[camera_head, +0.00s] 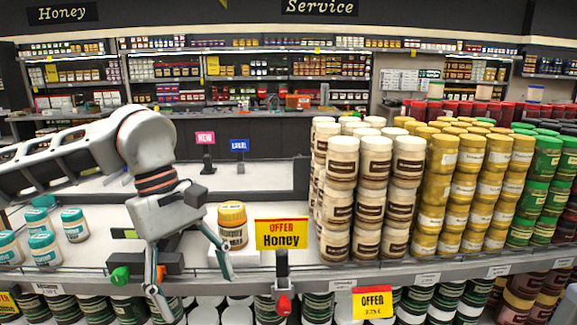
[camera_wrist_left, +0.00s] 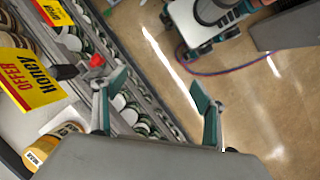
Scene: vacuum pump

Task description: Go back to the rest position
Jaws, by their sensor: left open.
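My left gripper (camera_head: 193,287) hangs fingers down at the front edge of the shelf in the head view. Its two fingers are spread apart with nothing between them. In the left wrist view the same gripper (camera_wrist_left: 158,90) shows its teal-padded fingers wide apart over the shelf front and floor. A honey jar (camera_head: 232,230) with an orange lid stands upright on the shelf just right of the gripper, behind its right finger. The jar (camera_wrist_left: 55,146) also shows at lower left in the wrist view, partly hidden by the gripper body. My right gripper is in neither view.
An "OFFER Honey" sign (camera_head: 282,234) stands at the shelf edge, with a red knob below it. Stacked white-lidded jars (camera_head: 356,170) and yellow jars (camera_head: 455,180) fill the right. Teal-lidded jars (camera_head: 75,225) stand left. A green knob (camera_head: 121,275) sits beside the gripper.

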